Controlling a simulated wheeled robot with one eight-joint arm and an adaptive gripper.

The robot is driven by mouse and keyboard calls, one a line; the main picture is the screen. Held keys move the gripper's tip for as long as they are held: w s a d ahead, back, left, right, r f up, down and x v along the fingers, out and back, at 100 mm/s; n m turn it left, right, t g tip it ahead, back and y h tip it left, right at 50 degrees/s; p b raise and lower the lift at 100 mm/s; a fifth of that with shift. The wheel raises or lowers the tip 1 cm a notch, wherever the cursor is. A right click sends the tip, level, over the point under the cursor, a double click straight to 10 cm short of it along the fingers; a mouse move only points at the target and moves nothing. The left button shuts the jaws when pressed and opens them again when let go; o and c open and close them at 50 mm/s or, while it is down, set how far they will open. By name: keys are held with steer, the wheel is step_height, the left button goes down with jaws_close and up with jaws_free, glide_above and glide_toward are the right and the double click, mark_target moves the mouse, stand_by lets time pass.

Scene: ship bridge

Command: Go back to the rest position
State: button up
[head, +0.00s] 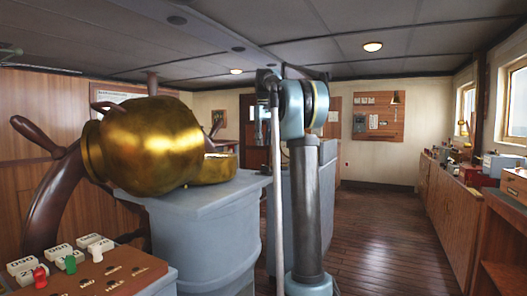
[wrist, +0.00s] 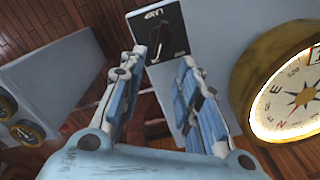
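My gripper (wrist: 162,62) shows in the wrist view with its two blue jointed fingers apart and nothing between them. Beyond the fingertips is a black plate (wrist: 175,17) with a dark switch or knob and small white lettering, on a pale grey-blue face. I cannot tell how far the fingertips are from it.
A brass housing (head: 150,145) sits on a grey pedestal (head: 215,225), beside a wooden ship's wheel (head: 58,200). A compass dial (wrist: 295,95) is close right of my fingers. A switch panel (head: 100,272) is at front left. Wooden floor (head: 385,240) is clear before the right-hand counter (head: 450,215).

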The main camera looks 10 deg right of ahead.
steer(key=shift+r, duration=0.35)
steer(key=shift+s, duration=0.1)
steer(key=s+f+m+t, duration=0.1)
steer(key=s+f, duration=0.7)
steer(key=s, duration=0.4)
steer(key=s+f+m, duration=0.1)
steer(key=s+f, duration=0.7)
steer(key=s, duration=0.3)
steer(key=s+f+m, duration=0.1)
steer(key=s+f, duration=0.9)
steer(key=f, duration=0.3)
steer(key=s+f+m+t, duration=0.1)
steer(key=s+f, duration=1)
steer(key=f, duration=0.3)
steer(key=shift+s+d, duration=0.3)
steer(key=shift+d, duration=0.15)
steer(key=shift+f, duration=0.1)
steer(key=shift+w+f, duration=0.2)
steer(key=shift+w, duration=0.25)
